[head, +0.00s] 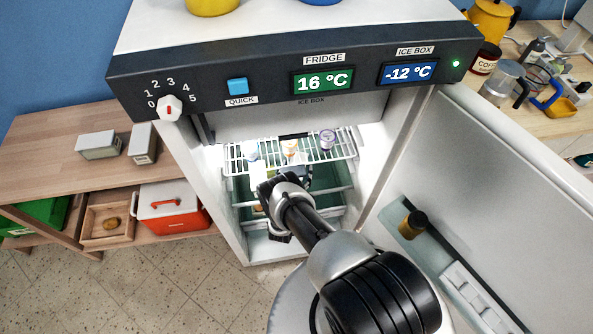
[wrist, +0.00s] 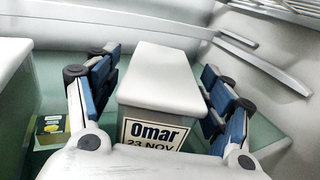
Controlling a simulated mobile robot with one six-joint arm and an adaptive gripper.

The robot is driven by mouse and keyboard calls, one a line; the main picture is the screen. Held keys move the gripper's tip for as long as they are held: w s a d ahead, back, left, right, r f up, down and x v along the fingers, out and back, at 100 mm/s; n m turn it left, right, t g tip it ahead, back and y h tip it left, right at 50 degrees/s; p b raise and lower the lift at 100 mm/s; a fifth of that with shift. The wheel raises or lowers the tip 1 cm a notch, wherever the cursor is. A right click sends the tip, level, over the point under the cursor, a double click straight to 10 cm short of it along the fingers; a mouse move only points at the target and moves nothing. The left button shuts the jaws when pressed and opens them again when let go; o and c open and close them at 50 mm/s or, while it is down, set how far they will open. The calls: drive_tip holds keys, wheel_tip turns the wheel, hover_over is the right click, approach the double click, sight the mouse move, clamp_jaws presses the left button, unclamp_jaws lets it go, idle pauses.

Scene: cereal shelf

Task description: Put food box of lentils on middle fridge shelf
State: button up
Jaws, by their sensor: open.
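A food box (wrist: 165,75) with a pale lid stands upright in the wrist view. Its front label reads "Omar 23 NOV"; its contents cannot be seen. My gripper (wrist: 160,78) is open, with one blue-padded finger on each side of the box. Small gaps seem to show between fingers and box. In the head view my gripper (head: 285,190) is inside the open fridge, below the wire shelf (head: 240,160). The box rests on a greenish glass surface (wrist: 268,133); I cannot tell for certain which shelf level this is. My arm hides much of the fridge interior.
Another pale box (wrist: 14,70) and a small dark carton with a yellow picture (wrist: 50,127) are to the left. Jars such as a purple-lidded one (head: 327,140) stand on the wire shelf. The open fridge door (head: 480,190) is at the right. Two boxes (head: 98,145) (head: 142,143) sit on the wooden table (head: 50,160).

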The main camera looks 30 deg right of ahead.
drive_tip(key=v, duration=1.2)
drive_tip(key=shift+d, duration=0.1)
